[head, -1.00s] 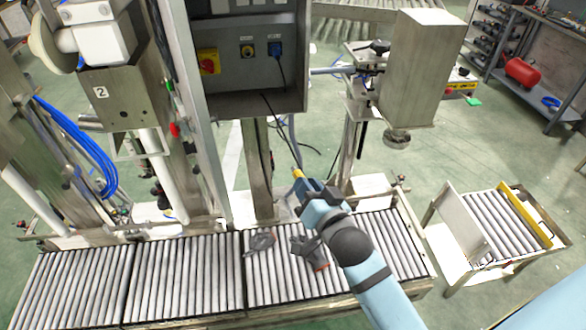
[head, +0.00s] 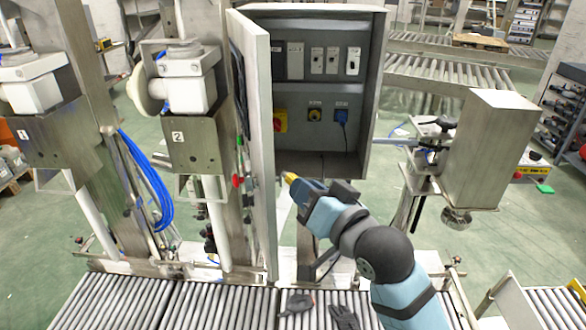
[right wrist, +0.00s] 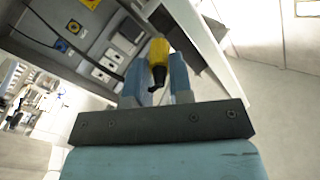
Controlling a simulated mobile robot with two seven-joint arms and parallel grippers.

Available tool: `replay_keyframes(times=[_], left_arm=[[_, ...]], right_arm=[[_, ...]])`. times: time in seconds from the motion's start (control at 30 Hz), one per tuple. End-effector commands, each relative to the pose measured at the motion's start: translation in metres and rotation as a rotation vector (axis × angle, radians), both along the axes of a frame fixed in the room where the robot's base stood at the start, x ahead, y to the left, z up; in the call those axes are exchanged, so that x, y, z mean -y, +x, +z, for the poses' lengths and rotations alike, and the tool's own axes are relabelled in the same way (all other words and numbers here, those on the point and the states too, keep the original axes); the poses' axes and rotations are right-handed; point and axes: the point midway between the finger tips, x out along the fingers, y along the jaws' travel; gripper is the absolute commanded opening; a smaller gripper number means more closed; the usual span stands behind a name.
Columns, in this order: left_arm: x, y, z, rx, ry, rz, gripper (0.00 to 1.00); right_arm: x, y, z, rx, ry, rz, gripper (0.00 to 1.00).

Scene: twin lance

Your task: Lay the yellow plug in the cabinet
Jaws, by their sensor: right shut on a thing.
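The yellow plug (head: 290,178) sits at the tip of my right gripper (head: 303,187), which is shut on it. In the right wrist view the yellow plug (right wrist: 158,62) with its black end is between the two blue fingers (right wrist: 167,80). The open grey cabinet (head: 377,95) stands behind, with switches and sockets on its back panel. The gripper is in front of the cabinet's lower left edge, near the open door (head: 262,140); how far the plug is from the cabinet floor I cannot tell. My left gripper is not in view.
A blue plug (head: 342,115) with a dark cable is in the cabinet's panel. A roller conveyor (head: 220,305) runs along the front, with dark gloves (head: 343,317) on it. A metal box on a stand (head: 490,150) is at the right.

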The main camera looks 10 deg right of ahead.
Motion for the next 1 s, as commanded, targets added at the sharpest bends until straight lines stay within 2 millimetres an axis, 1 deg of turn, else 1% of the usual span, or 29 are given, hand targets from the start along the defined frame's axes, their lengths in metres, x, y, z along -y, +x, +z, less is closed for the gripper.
replay_keyframes(times=[0.07,0.17,0.27,0.3,0.37,0.4,0.5,0.63,0.7,0.8,1.0], left_arm=[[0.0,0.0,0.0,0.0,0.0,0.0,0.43],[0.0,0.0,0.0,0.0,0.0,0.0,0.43],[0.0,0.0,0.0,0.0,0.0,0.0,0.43],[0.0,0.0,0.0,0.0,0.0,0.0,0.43],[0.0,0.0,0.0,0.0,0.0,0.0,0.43],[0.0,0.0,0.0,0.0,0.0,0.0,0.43],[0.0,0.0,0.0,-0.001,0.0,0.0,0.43],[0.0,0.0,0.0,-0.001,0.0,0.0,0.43],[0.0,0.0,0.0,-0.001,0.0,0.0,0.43],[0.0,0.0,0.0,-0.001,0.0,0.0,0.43],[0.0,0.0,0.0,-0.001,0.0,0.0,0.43]], right_arm=[[0.002,0.001,-0.003,-0.002,0.0,-0.007,0.0],[0.012,0.005,-0.019,-0.006,0.0,-0.049,0.0],[0.031,0.009,-0.048,-0.01,-0.001,-0.123,0.0],[0.04,0.01,-0.063,-0.013,-0.001,-0.159,0.0],[0.054,0.009,-0.085,-0.014,0.0,-0.212,0.0],[0.064,0.007,-0.101,-0.013,-0.002,-0.244,0.0],[0.084,-0.001,-0.136,-0.011,-0.001,-0.313,0.0],[0.104,-0.015,-0.171,-0.007,-0.001,-0.37,0.0],[0.11,-0.021,-0.183,-0.005,-0.002,-0.387,0.0],[0.115,-0.025,-0.191,-0.001,0.002,-0.399,0.0],[0.116,-0.026,-0.193,0.001,0.0,-0.401,0.0]])
